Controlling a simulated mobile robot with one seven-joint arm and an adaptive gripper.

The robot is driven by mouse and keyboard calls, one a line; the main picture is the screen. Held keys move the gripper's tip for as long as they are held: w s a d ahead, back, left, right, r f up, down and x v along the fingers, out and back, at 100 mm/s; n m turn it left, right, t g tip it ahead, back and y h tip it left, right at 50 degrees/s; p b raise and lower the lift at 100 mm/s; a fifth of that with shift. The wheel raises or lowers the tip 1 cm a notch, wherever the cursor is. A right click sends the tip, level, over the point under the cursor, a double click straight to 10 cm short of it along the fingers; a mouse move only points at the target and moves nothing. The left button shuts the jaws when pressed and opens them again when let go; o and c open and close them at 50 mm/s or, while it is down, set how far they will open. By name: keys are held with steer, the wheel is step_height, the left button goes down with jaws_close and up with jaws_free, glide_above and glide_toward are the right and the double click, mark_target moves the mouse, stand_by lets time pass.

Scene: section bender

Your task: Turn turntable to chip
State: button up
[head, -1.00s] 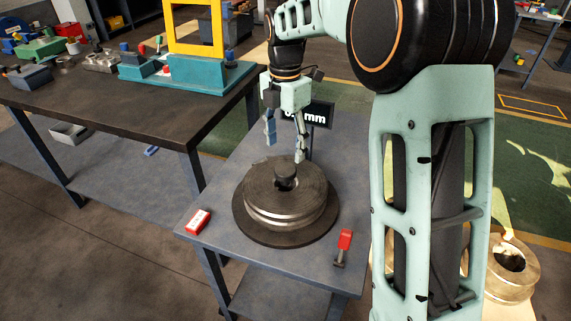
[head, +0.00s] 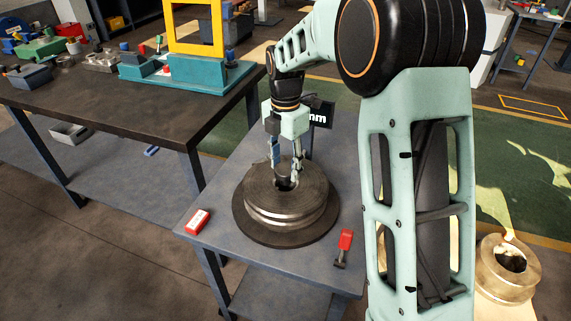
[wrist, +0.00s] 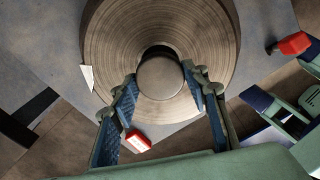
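The turntable is a round dark plate (head: 243,228) on a small grey table. A ridged metal ring (head: 262,212) sits on it, with a dark round knob at its centre; the knob (wrist: 160,78) shows clearly in the wrist view. My gripper (head: 286,172) is over the ring's centre, pointing down. In the wrist view my gripper (wrist: 160,84) is open, with one blue-padded finger on each side of the knob. I cannot tell whether the fingers touch it. A small white pointed piece (wrist: 87,76), possibly the chip, shows at the disc's left edge in the wrist view.
A red-and-white box (head: 197,221) and a red-handled tool (head: 344,246) lie on the small table. A dark sign (head: 321,112) stands behind the ring. A dark workbench (head: 110,105) is at left. A brass-coloured ring (head: 507,270) stands at lower right.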

jaws_close()
steer(key=shift+r+m, duration=0.1)
steer(key=shift+m, duration=0.3)
steer(key=m+p, duration=0.1)
steer(key=m, duration=0.1)
steer(key=shift+m, duration=0.3)
steer(key=shift+m+p, duration=0.45)
steer(key=shift+m, duration=1.55)
steer(key=o, duration=0.7)
jaws_free()
